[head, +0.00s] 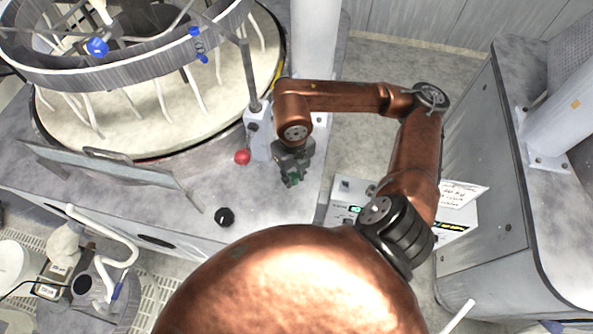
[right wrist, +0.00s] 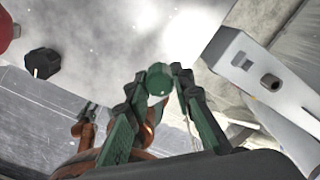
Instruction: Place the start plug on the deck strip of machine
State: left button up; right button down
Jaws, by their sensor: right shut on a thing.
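The start plug, a small green cylinder (right wrist: 158,80), is between the fingertips of my right gripper (right wrist: 158,85) in the right wrist view. The gripper is shut on it. In the head view my right gripper (head: 292,175) points down over the grey deck strip (head: 268,205) of the machine, near the strip's right end. The plug is mostly hidden there by the fingers. I cannot tell whether the plug touches the deck or hangs just above it. The deck also shows in the right wrist view (right wrist: 110,30).
A red ball-shaped knob (head: 241,157) and a black knob (head: 224,217) stand on the deck. A grey post housing (head: 257,130) stands just behind the gripper. A white control box (head: 345,195) sits right of the deck, below its edge. The polishing platen (head: 130,120) is at upper left.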

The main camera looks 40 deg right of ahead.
jog(key=w+d+f, duration=0.1)
jog(key=f, duration=0.1)
jog(key=w+d+f, duration=0.2)
jog(key=w+d+f+p, duration=0.1)
jog(key=f, duration=0.1)
jog(key=shift+w+d, duration=0.2)
jog(key=f, duration=0.1)
jog(key=f+p, duration=0.1)
jog(key=f, duration=0.1)
jog(key=shift+w+d+f, duration=0.2)
jog(key=shift+d+f, duration=0.05)
jog(key=shift+f, duration=0.2)
jog(key=shift+f, duration=0.1)
jog(key=c, duration=2.2)
grip_release()
jog(key=shift+f, duration=0.1)
jog(key=o, duration=0.5)
jog(key=shift+r, duration=0.2)
